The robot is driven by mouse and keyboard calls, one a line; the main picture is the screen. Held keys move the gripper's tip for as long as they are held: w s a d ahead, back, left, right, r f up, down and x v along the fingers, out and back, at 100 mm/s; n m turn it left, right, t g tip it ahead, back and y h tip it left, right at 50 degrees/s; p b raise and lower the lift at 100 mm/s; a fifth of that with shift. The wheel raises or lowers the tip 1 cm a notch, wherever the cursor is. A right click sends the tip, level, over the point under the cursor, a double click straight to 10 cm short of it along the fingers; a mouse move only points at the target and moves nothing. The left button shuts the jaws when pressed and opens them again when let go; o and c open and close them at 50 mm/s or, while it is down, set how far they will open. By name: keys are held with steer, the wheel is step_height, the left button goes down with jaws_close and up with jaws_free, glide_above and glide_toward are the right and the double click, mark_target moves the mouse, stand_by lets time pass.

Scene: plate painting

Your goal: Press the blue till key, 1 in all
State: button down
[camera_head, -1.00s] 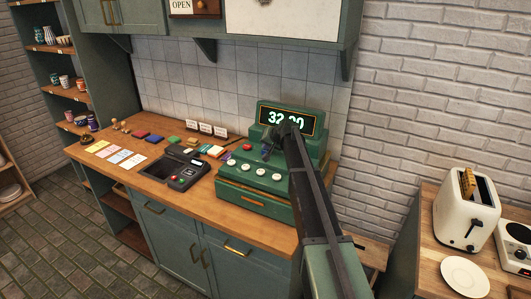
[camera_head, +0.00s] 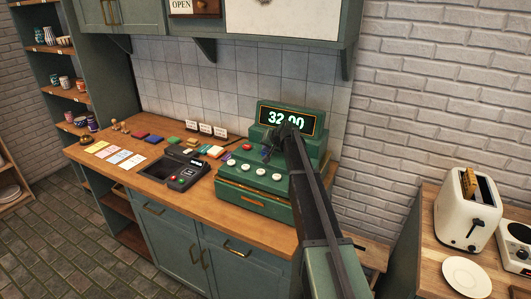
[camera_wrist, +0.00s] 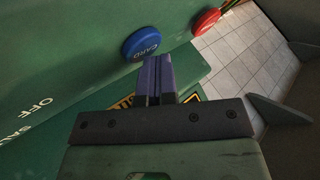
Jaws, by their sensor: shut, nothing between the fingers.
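The green till (camera_head: 252,198) stands at the right end of the wooden counter, its lit display (camera_head: 276,118) partly covered by my arm. The blue till key (camera_wrist: 141,43), marked CARD, is a round button on the green face in the wrist view. My gripper (camera_head: 267,153) is over the till's key area. In the wrist view its fingers (camera_wrist: 153,60) are together and empty, just right of and below the blue key; I cannot tell whether they touch it.
A red key (camera_wrist: 206,20) sits beyond the blue one and also shows in the head view (camera_head: 247,147). Several white round keys (camera_head: 247,173) line the till's front. A toaster (camera_head: 466,208) stands on the right counter.

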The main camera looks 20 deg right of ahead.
steer(key=shift+r+p, duration=0.9)
step_height(320, 180, up, 5)
steer(key=p, duration=0.5)
stand_by(0.4)
